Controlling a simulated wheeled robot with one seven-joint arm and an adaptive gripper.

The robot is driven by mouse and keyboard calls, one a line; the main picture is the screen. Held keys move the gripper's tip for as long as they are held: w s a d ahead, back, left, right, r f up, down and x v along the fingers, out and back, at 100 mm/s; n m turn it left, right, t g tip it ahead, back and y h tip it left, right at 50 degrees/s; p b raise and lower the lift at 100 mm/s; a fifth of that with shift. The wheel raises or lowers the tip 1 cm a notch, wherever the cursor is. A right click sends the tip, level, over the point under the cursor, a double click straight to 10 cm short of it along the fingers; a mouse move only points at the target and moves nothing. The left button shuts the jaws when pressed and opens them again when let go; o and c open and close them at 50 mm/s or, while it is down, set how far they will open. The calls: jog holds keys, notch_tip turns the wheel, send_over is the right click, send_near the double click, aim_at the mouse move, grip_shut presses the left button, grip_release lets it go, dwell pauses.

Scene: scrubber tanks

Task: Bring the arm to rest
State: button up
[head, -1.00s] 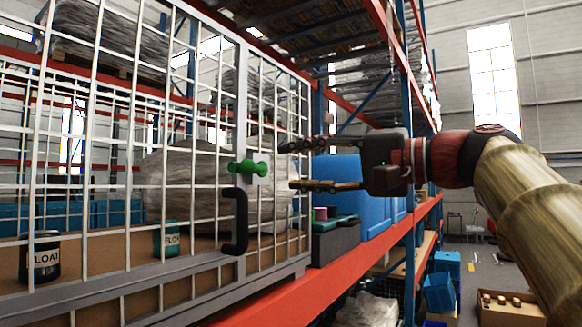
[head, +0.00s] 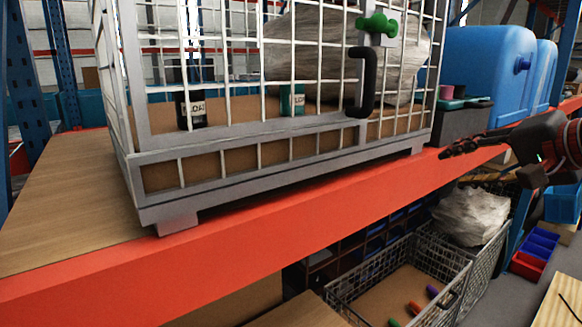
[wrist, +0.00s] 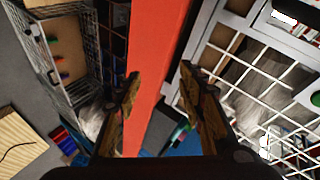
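My gripper (head: 454,168) is at the right of the head view, in front of the red shelf beam and to the right of the mesh cage. In the wrist view its two fingers (wrist: 161,72) are spread apart with nothing between them. The mesh cage (head: 283,140) stands on the shelf with its front panel upright. A green knob (head: 377,25) and a black handle (head: 367,85) are on its front. My gripper is apart from both. Most of my arm is outside the head view.
The red beam (head: 260,225) runs across the shelf front. Two bottles, one black (head: 191,110) and one teal (head: 291,100), stand inside the cage. A blue tank (head: 487,60) stands behind my gripper. Below are wire baskets (head: 375,275) and small bins (head: 535,250).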

jog(key=s+a+f+n+g+h+b, duration=0.1)
jog(key=s+f+g, duration=0.15)
jog(key=f, duration=0.65)
jog(key=s+a+f+n+g+h+b, duration=0.1)
jog(key=s+f, duration=0.2)
jog(key=f, duration=0.6)
jog(key=s+a+f+n+g+b, duration=0.1)
jog(key=s+a+f+n+b, duration=0.1)
jog(key=s+f, duration=0.3)
jog(key=s+a+f+n+g+h+b, duration=0.1)
jog(key=s+a+f, duration=0.4)
jog(key=f, duration=0.8)
jog(key=s+a+f+n+g+b, duration=0.1)
jog(key=s+a+f+n+b, duration=0.3)
jog(key=f, duration=0.5)
jog(key=shift+s+n, duration=0.4)
jog(key=shift+s, duration=0.6)
jog(key=shift+a, duration=0.1)
